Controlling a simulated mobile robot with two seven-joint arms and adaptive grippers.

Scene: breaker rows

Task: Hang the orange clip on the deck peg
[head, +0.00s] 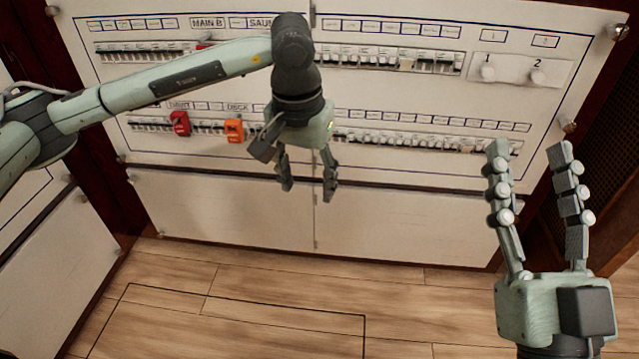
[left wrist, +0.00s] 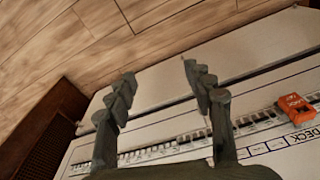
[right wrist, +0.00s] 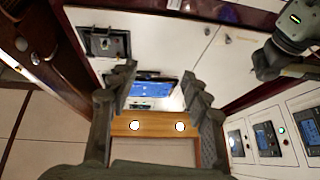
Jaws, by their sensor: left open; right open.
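The orange clip (head: 234,131) is at the lower breaker row, just under the DECK label. It also shows in the left wrist view (left wrist: 296,108), beside the DECK lettering at the right edge. My right gripper (head: 528,152) is open and empty, pointing up at the panel's right end, far from the clip.
A red clip (head: 180,123) is on the same row, left of the orange clip, near the THRUST label. The wooden floor (head: 240,290) below is clear.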

